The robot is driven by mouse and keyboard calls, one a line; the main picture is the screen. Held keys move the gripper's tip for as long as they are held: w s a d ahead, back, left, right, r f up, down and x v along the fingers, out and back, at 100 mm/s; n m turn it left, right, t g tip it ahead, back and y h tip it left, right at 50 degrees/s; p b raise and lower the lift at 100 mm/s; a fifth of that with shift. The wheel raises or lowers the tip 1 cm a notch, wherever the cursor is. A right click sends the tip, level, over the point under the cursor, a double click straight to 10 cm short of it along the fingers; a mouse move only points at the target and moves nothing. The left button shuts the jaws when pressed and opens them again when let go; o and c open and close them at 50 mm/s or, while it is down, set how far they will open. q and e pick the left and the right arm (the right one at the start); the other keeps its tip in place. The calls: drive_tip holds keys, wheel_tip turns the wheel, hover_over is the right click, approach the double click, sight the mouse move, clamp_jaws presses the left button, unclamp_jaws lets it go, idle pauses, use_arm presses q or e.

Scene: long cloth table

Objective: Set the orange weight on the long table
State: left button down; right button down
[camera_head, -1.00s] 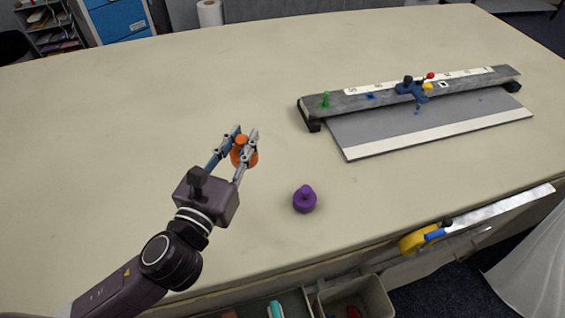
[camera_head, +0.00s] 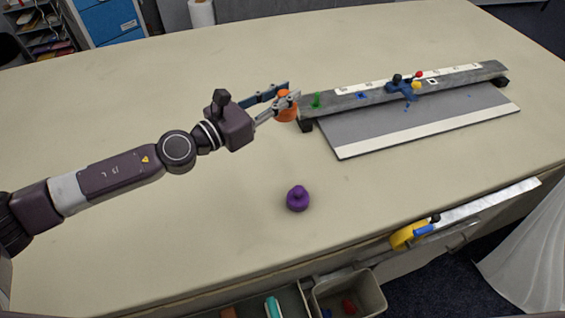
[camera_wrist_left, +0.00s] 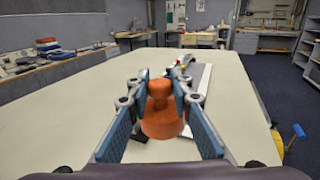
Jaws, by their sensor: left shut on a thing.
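The orange weight (camera_head: 286,112) is between the fingers of my left gripper (camera_head: 284,102), near the left end of the grey beam. In the left wrist view the orange weight (camera_wrist_left: 162,115) is upright, with a knob on top, and the two blue-padded fingers of my left gripper (camera_wrist_left: 160,95) are shut on it. Whether its base touches the table cannot be told. The long table (camera_head: 150,90) has a pale cloth-like top and spreads below the gripper. My right gripper does not show.
A purple weight (camera_head: 298,199) stands on the table in front. The grey beam (camera_head: 350,101) carries a green peg (camera_head: 316,100) and a blue piece (camera_head: 403,87), beside a grey board (camera_head: 420,122). The table's left side is clear.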

use_arm(q)
drive_tip(key=shift+w+a, duration=0.1)
drive_tip(key=shift+w, duration=0.1)
drive_tip(key=shift+f+b, duration=6.05)
drive_tip(key=shift+f, duration=3.65)
drive_tip(key=shift+f, duration=0.2)
drive_tip(key=c, duration=1.8)
unclamp_jaws()
drive_tip(key=shift+f, duration=0.1)
drive_tip(key=shift+o, duration=0.3)
